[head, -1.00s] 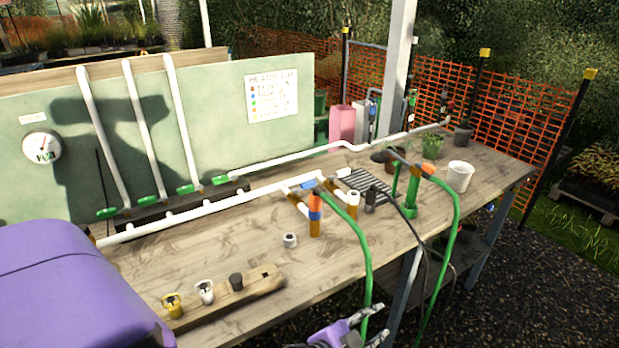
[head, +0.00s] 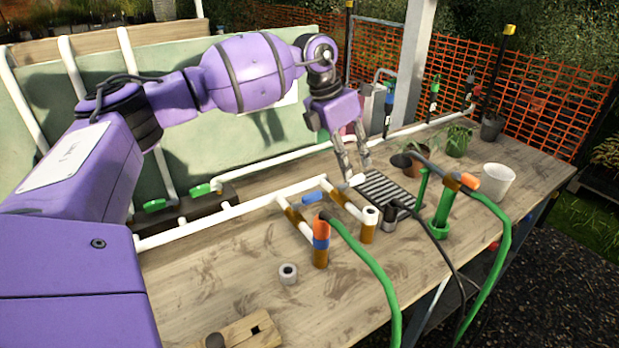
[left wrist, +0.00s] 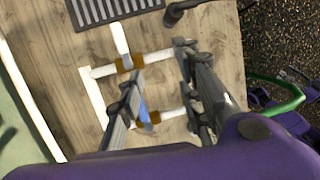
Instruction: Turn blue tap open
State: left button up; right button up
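The blue tap lever (head: 312,197) sits on a brown valve (head: 293,215) in a branch of the white pipe. It points crosswise to its branch. In the left wrist view the blue lever (left wrist: 143,108) shows beside one finger, partly hidden. A second tap has a white lever (head: 357,180), also crosswise. My left gripper (head: 356,172) is open and empty, fingers down, above and near the white lever. In its wrist view the gripper (left wrist: 162,66) has its fingers spread across the two branches. A purple part, probably my right gripper (left wrist: 268,103), shows at the right; its fingers are unclear.
A striped drain grate (head: 372,188) lies behind the taps. A grey ring (head: 288,273) and white pot (head: 492,182) stand on the wooden table (head: 230,285).

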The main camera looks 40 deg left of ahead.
pick_arm(q)
jog(key=g+y, duration=0.1)
jog(key=y, duration=0.1)
send_over(312, 194)
jog(key=w+d, duration=0.2)
jog(key=w, duration=0.1)
jog(key=f, duration=0.2)
jog(key=shift+s+a+g+y, duration=0.5)
jog(key=shift+s+a+g, duration=0.1)
jog(key=shift+s+a, duration=0.55)
jog(key=shift+s+d+f, duration=0.15)
jog(key=shift+s+f, duration=0.15)
jog(key=shift+f, duration=0.35)
jog(key=shift+s+d+f, duration=0.1)
jog(key=shift+s+f, duration=0.15)
jog(key=shift+f, duration=0.35)
jog(key=f, duration=0.3)
jog(key=shift+w+a+f+p, duration=0.1)
jog(key=shift+w+f+p, duration=0.1)
jog(key=shift+f+p, duration=0.15)
jog(key=shift+f, duration=0.65)
pick_arm(e)
jog(key=shift+w+a+r, duration=0.15)
jog(key=shift+w+r, duration=0.25)
jog(key=shift+w, duration=0.1)
